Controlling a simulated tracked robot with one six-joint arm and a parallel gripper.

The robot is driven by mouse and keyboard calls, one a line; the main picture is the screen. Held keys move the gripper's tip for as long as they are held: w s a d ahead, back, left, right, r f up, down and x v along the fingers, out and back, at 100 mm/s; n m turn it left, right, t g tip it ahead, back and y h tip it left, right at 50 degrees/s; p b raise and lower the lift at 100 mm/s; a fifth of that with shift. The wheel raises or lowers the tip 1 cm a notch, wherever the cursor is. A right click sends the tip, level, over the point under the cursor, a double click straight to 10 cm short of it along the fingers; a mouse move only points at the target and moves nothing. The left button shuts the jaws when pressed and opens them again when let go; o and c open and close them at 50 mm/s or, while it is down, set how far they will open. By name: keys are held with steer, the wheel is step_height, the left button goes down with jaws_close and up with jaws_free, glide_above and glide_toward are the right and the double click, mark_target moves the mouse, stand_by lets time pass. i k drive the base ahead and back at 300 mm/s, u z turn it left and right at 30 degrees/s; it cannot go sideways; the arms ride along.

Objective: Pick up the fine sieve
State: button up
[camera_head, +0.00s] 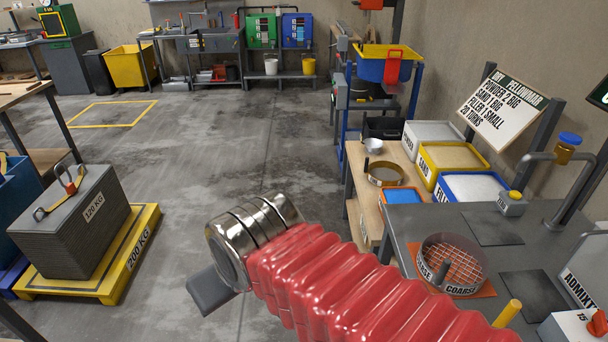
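A round sieve with a brass-coloured rim (386,181) and a dark upright grip lies on the wooden bench, in front of the ingredient bins. Its label is too small to read. A second round sieve (449,288), marked COARSE, has an open red-orange mesh and stands on the grey bench nearer me, on an orange mat. My red ribbed arm reaches in from the lower right. My gripper (211,291) shows only as a dark grey piece beyond the metal wrist, over the floor, left of and well apart from both sieves. Its fingertips cannot be made out.
Bins of powder (432,132), sand (447,160) and filler (470,187) stand behind the brass-rimmed sieve. A small metal bowl (373,146) and a blue tray (403,197) are near it. A yellow pallet (135,254) with a weight stands left. The middle floor is clear.

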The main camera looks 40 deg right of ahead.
mark_target(379, 184)
steer(key=z, duration=1.45)
steer(key=i, duration=0.7)
steer(key=u, duration=0.85)
steer(key=i, duration=0.75)
steer(key=u, duration=0.15)
